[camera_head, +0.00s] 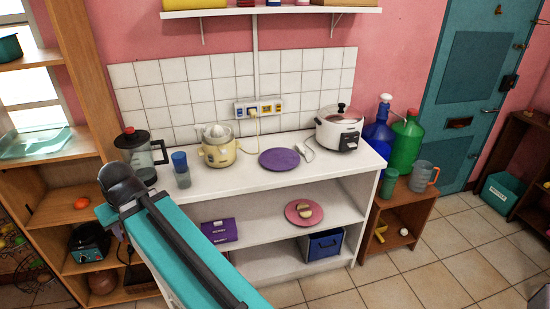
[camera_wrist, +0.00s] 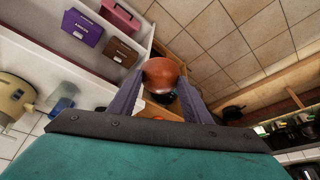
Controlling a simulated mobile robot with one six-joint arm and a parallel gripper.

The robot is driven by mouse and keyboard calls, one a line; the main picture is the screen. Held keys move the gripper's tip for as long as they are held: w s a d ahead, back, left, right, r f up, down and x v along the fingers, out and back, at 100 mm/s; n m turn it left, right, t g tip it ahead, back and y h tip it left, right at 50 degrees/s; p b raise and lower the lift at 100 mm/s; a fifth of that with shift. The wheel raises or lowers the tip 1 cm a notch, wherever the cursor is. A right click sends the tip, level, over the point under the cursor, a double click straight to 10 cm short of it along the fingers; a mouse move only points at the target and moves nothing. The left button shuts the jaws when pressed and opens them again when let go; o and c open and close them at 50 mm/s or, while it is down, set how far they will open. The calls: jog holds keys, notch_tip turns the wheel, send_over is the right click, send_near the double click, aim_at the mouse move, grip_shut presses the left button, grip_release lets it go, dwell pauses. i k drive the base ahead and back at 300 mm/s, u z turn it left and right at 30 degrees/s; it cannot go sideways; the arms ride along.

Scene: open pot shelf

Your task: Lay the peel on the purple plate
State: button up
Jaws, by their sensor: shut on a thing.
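The purple plate (camera_head: 279,160) lies flat and empty on the white counter, right of the cream juicer. It is not in the wrist view. In the head view my arm crosses the lower left, and the fingers and held piece are hidden.
On the counter are a juicer (camera_head: 219,147), a blue-lidded cup (camera_head: 181,170), a coffee maker (camera_head: 140,155) and a rice cooker (camera_head: 340,129). A pink plate (camera_head: 313,216) with food sits on the shelf below.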

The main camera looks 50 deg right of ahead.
aim_at(280, 158)
jog(key=i, duration=0.95)
